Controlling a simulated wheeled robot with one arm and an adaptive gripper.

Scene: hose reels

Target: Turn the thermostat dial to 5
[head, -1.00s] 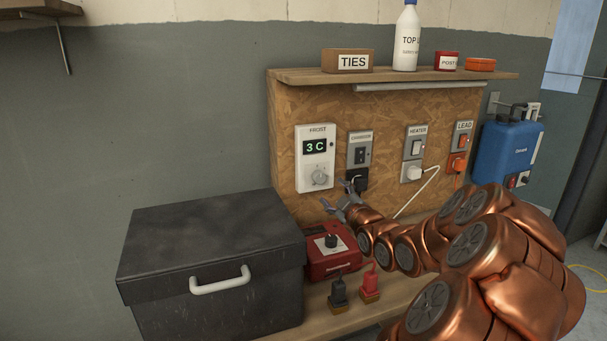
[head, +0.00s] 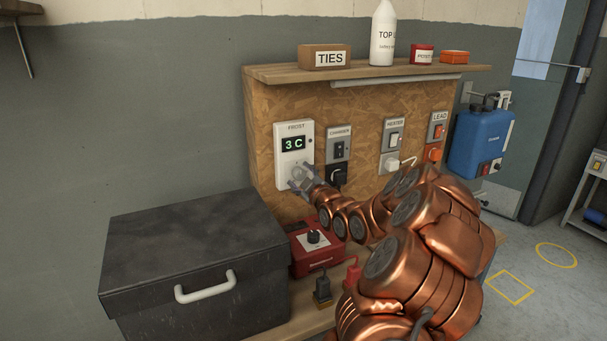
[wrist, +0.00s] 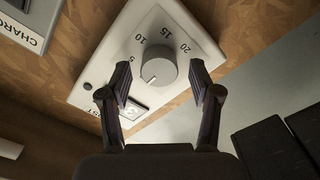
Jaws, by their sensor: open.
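The white thermostat (head: 294,146), labelled FROST, is fixed to the chipboard panel and its display reads 3 C. Its round grey dial (wrist: 158,67) shows in the wrist view, with 5, 10, 15 and 20 printed around it. The dial's white pointer line seems to lie toward the lower left in that view. My gripper (head: 303,180) is in front of the thermostat's lower part and hides most of the dial in the head view. In the wrist view my gripper (wrist: 161,84) is open, its two fingers on either side of the dial. Contact cannot be told.
Beside the thermostat are the charger switch (head: 339,148) with a black plug (head: 337,175), and the heater switch (head: 393,138). A red box (head: 314,252) and a dark chest (head: 190,250) stand below. A shelf (head: 370,75) runs above.

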